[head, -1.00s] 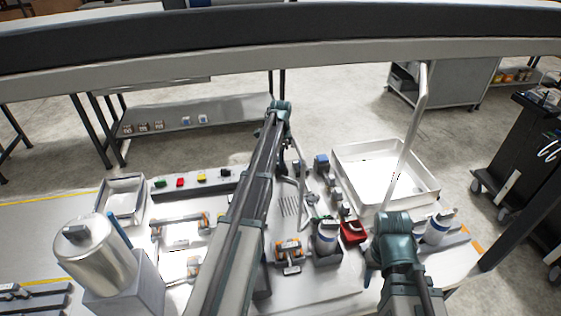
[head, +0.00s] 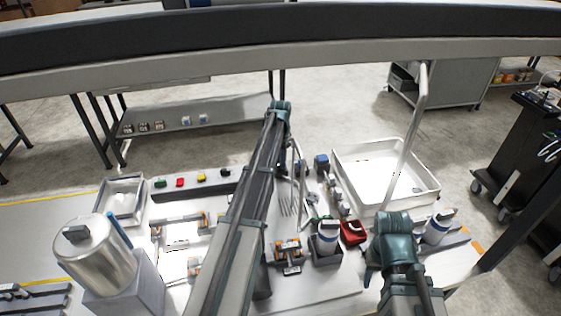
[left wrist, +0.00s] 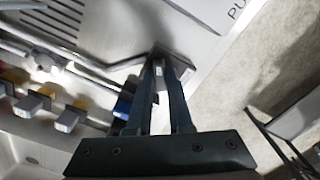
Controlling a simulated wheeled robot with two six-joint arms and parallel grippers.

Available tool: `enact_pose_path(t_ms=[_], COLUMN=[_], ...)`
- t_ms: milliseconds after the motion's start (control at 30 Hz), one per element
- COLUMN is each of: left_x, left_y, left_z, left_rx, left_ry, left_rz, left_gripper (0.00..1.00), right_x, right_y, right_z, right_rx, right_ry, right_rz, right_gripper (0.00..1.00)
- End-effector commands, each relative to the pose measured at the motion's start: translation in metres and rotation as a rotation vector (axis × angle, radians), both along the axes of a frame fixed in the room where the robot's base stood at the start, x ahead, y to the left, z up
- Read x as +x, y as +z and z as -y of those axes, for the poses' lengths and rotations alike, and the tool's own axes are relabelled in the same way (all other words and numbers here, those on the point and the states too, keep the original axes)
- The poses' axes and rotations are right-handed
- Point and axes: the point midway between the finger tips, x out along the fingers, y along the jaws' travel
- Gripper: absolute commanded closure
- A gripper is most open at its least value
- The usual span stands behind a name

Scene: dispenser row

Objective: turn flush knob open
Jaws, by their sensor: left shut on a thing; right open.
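In the left wrist view my left gripper (left wrist: 163,66) has its two dark fingers close together. They are shut on a small pale piece (left wrist: 158,70), which looks like the flush knob.
Metal pipes and blue-and-orange valve pieces (left wrist: 68,118) lie left of the fingers. A metal canister (head: 95,255) and a small bin (head: 122,222) stand at the left.

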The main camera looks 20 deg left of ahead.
Motion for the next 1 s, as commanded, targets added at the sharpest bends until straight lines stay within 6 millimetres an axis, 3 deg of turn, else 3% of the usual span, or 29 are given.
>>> enact_pose_path(t_ms=[600, 1000], left_x=[0.0001, 0.0001], left_y=[0.0, 0.0], left_z=[-0.0001, -0.0001], left_rx=[0.0, 0.0], left_ry=[0.581, 0.868], left_rz=[0.0, 0.0], left_gripper=[1.0, 1.0], right_x=[0.0, 0.0], right_y=[0.0, 0.0], right_z=[0.0, 0.0], right_rx=[0.0, 0.0], right_ry=[0.0, 0.0], right_rz=[0.0, 0.0], right_gripper=[0.5, 0.5])
